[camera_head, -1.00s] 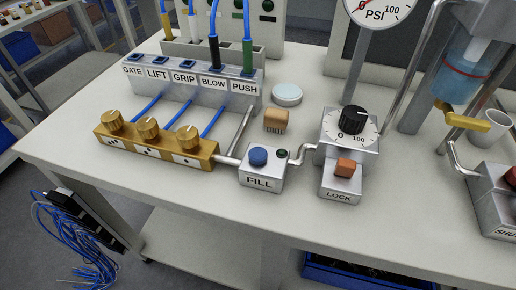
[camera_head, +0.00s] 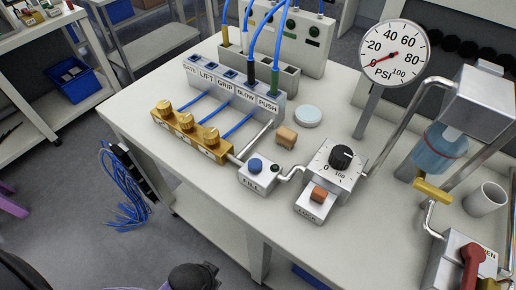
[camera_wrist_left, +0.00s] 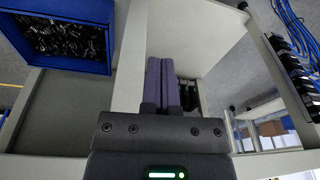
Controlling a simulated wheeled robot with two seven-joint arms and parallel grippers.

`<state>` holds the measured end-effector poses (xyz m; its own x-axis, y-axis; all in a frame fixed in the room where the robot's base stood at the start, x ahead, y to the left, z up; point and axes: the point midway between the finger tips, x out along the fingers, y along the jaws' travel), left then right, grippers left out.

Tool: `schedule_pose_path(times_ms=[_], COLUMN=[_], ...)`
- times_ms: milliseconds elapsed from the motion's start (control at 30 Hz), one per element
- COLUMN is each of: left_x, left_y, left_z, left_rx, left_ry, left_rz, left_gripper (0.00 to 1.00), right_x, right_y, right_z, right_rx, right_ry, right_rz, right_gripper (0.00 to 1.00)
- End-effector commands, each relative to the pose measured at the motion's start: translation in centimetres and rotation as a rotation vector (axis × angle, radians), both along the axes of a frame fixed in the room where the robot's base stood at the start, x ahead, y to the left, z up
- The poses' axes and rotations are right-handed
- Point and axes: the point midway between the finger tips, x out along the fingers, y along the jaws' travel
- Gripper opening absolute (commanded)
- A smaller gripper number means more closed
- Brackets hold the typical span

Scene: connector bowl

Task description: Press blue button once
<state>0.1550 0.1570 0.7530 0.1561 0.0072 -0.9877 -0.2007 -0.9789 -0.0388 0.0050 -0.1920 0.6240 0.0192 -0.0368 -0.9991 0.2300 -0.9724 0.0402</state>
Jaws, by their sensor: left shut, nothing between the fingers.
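The round blue button (camera_head: 256,164) sits on top of a small silver box labelled FILL (camera_head: 258,181), on the white bench (camera_head: 330,235). A small dark green round piece (camera_head: 275,168) is beside it on the box. Nothing touches the button in the head view. My left gripper (camera_wrist_left: 163,62) shows in the left wrist view, its two purple fingers shut together and empty. The blue button is not in that view. My right gripper is in neither view.
A brass block with several knobs (camera_head: 187,124) stands left of the box. A dial unit (camera_head: 338,167) with an orange button (camera_head: 319,194) stands right of it. A pressure gauge (camera_head: 394,54) rises behind. The wrist view shows a blue bin (camera_wrist_left: 25,50) and blue cables (camera_wrist_left: 290,25).

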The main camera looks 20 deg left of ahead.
Motion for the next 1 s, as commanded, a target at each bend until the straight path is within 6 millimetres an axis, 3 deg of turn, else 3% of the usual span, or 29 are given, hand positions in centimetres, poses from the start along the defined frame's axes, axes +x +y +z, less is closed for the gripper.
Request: schedule_pose_path(times_ms=[33,267,367,500,600,700,833,1000], left_x=[0.9,4.5,6.4,9.9,13.3,17.5,21.2,23.3], left_y=[-0.3,-1.9,-3.1,-5.9,-7.9,-7.8,-5.6,-3.8], left_z=[3.2,13.9,18.3,23.4,26.1,27.4,28.7,29.8], left_rx=[-0.006,-0.051,-0.082,-0.13,-0.143,-0.106,-0.042,0.007], left_ry=[-0.023,-0.129,-0.202,-0.342,-0.469,-0.582,-0.665,-0.711], left_rz=[-0.003,-0.089,-0.197,-0.477,-0.79,-1.079,-1.222,-1.264], left_gripper=[0.0,0.0,0.0,0.0,0.0,0.0,0.0,0.0], right_x=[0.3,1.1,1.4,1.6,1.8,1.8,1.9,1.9], right_y=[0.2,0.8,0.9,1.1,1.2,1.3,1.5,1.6], right_z=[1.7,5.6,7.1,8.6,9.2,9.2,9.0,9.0], right_rx=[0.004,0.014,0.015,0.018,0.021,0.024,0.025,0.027], right_ry=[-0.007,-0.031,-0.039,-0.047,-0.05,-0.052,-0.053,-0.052], right_rz=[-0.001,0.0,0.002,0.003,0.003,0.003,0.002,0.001], right_gripper=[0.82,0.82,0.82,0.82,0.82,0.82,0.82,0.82])
